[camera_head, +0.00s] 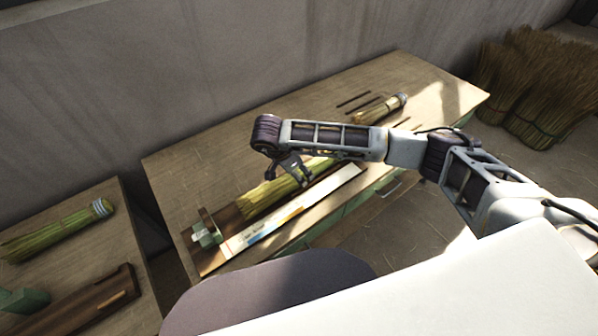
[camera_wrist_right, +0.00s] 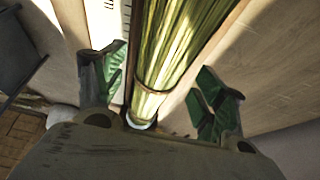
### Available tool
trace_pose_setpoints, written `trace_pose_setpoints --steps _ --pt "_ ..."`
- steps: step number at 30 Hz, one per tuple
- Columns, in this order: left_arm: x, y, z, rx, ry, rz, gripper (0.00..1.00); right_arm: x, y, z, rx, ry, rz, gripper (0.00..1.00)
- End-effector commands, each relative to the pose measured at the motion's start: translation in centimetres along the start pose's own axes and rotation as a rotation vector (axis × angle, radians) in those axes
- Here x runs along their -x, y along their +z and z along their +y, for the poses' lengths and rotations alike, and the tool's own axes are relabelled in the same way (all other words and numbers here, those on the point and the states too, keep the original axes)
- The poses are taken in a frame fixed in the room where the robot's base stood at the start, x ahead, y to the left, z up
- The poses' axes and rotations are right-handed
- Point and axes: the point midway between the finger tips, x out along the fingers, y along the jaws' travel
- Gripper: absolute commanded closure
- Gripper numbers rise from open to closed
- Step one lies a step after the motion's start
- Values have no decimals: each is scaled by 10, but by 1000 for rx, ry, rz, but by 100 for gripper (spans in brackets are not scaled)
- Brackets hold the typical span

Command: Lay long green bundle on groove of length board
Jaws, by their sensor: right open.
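The long green bundle (camera_head: 266,194) lies lengthwise along the dark wooden length board (camera_head: 226,219), beside its pale measuring strip (camera_head: 292,208). The arm hides part of the bundle, and I cannot tell how fully it sits in the groove. A green end block (camera_head: 206,235) stands at the board's near left end. My right gripper (camera_head: 290,178) is open, just over the bundle. In the right wrist view, the bundle (camera_wrist_right: 185,45) runs between the two open green-padded fingers (camera_wrist_right: 160,95), with visible gaps on both sides. A band circles the bundle there. My left gripper is out of view.
Another bound bundle (camera_head: 380,109) and several dark thin rods (camera_head: 355,100) lie at the back of the workbench (camera_head: 185,165). A left table holds a green bundle (camera_head: 55,232) and a dark wooden piece (camera_head: 75,303). Brown broom bundles (camera_head: 535,85) stand at the right.

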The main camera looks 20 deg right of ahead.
Motion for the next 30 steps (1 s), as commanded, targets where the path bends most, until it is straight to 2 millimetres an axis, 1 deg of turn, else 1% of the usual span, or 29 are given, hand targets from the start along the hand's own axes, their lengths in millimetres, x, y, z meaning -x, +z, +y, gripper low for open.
trace_pose_setpoints --steps 1,12,18,24,30 --pt "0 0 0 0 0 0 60 8 0 -1 1 -3 -1 29" --pt "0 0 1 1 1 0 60 61 0 -1 -1 -3 0 29" --pt "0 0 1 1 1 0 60 87 0 -1 1 -3 0 29" --pt "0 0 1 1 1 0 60 100 0 0 -1 -1 1 29" --pt "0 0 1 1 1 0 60 102 0 0 -1 0 0 29"
